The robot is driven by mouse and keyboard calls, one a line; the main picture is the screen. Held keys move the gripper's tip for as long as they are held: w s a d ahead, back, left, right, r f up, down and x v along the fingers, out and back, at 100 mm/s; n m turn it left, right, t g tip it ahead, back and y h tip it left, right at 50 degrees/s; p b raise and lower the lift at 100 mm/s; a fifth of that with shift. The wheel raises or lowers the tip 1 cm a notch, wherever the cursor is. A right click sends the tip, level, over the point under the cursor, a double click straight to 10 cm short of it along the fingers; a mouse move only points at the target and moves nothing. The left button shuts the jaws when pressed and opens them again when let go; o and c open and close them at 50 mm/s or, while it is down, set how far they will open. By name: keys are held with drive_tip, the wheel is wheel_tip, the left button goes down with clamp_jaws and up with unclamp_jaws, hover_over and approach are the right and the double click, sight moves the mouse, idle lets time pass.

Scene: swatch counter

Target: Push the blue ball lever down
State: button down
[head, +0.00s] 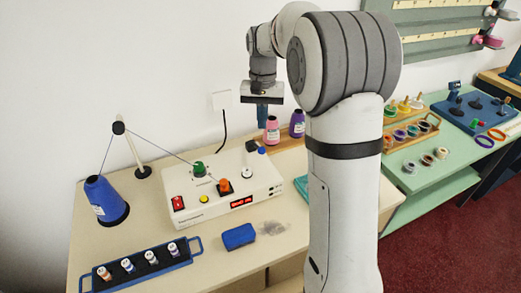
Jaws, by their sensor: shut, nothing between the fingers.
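A small blue ball (262,150) sits on the end of a short lever at the right rear of the white machine box (225,197). A dark and pale pivot piece (251,146) stands just left of the ball. My gripper (262,124) points down with its bluish fingers shut and empty. In the picture it hangs just above the ball, with a gap between them; the depth between them is hard to judge. My arm covers the counter to the right of the machine.
The box also carries a green knob (199,168), an orange knob (224,186) and a red switch (178,203). A thread runs over it from a blue cone (105,198). Pink (272,130) and purple (297,124) spools stand behind. A blue block (239,237) lies in front.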

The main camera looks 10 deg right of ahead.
drive_tip(key=b, duration=0.5)
hover_over(256, 146)
drive_tip(key=s+d, duration=0.1)
drive_tip(key=s, duration=0.2)
drive_tip(key=shift+w+d+f, duration=0.1)
drive_tip(key=shift+f, duration=1.35)
drive_tip(key=shift+w+f, duration=0.1)
drive_tip(key=shift+f, duration=1.3)
drive_tip(key=shift+f, duration=0.1)
